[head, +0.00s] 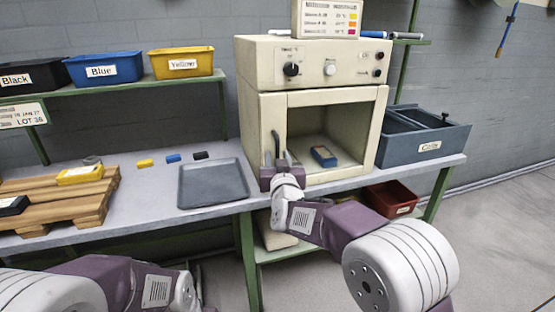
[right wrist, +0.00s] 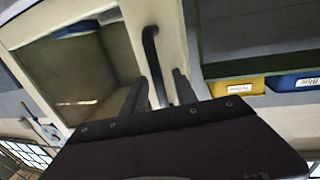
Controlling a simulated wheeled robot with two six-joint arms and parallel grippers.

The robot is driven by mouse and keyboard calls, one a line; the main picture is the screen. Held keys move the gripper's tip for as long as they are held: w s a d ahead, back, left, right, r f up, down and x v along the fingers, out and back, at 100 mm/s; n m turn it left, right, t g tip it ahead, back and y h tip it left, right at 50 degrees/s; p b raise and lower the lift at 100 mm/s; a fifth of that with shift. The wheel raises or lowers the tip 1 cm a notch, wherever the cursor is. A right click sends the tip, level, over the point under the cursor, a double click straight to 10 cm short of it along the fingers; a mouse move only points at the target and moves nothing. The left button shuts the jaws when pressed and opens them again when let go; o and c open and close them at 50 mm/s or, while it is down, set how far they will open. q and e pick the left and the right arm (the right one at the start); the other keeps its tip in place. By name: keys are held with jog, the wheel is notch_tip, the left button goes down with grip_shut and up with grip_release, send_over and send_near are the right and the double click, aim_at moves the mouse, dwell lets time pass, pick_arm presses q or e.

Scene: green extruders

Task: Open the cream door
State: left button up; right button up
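The cream oven (head: 312,62) stands on the bench. Its cream door (head: 272,115) looks shut, with a large window framed in cream. A dark upright handle (head: 276,145) is on the door's left side; it also shows in the right wrist view (right wrist: 152,62). My right gripper (head: 279,160) is open at the handle. In the right wrist view its fingers (right wrist: 160,88) stand apart with the handle's lower part between them; contact cannot be told. A blue block (head: 323,156) shows inside the oven. My left arm is at the lower left, its gripper mostly cut off by the frame's edge.
A dark tray (head: 213,184) lies left of the oven. A wooden pallet (head: 90,208) is at far left. A grey-blue crate (head: 425,148) stands right of the oven. A red bin (head: 391,198) sits below. Black, blue and yellow bins (head: 183,64) line the shelf.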

grip_shut()
dwell(1.4)
